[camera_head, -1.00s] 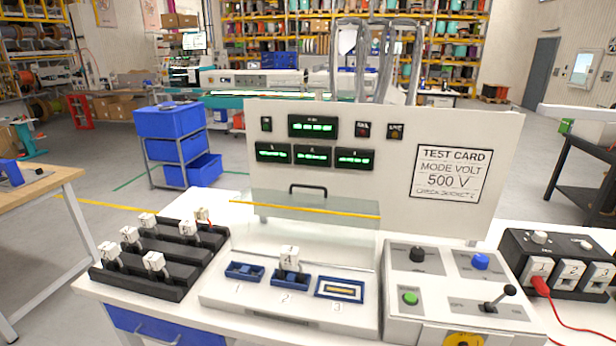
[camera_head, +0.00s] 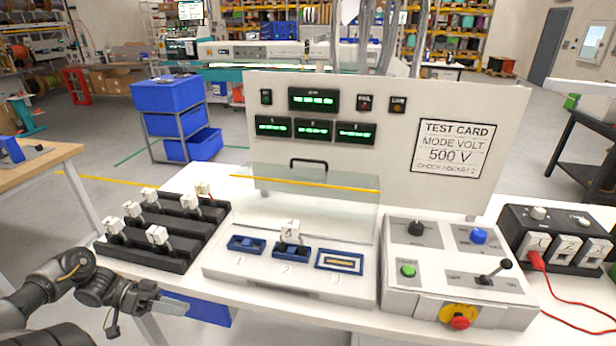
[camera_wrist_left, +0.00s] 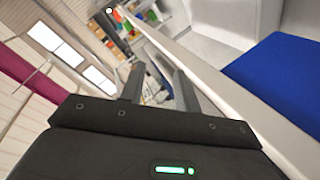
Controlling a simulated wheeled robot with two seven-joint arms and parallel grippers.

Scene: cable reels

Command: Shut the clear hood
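The clear hood (camera_head: 280,181) is raised in front of the white back panel, above the test bed. It has a yellow front edge and a black handle (camera_head: 308,163) on top. Below it are blue sockets marked 1, 2 and 3; a white plug marked 4 (camera_head: 288,233) stands in socket 2. My left gripper (camera_head: 143,313) is at the lower left, in front of the table edge and well apart from the hood. Its fingers are spread and empty in the left wrist view (camera_wrist_left: 158,84). My right gripper is not in view.
A black rack (camera_head: 150,258) with several white plugs stands left of the test bed. A control box (camera_head: 450,300) with buttons, a lever and a red knob is on the right. Further right is a black block (camera_head: 535,260) with a red cable. A blue drawer (camera_head: 205,310) is below the table.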

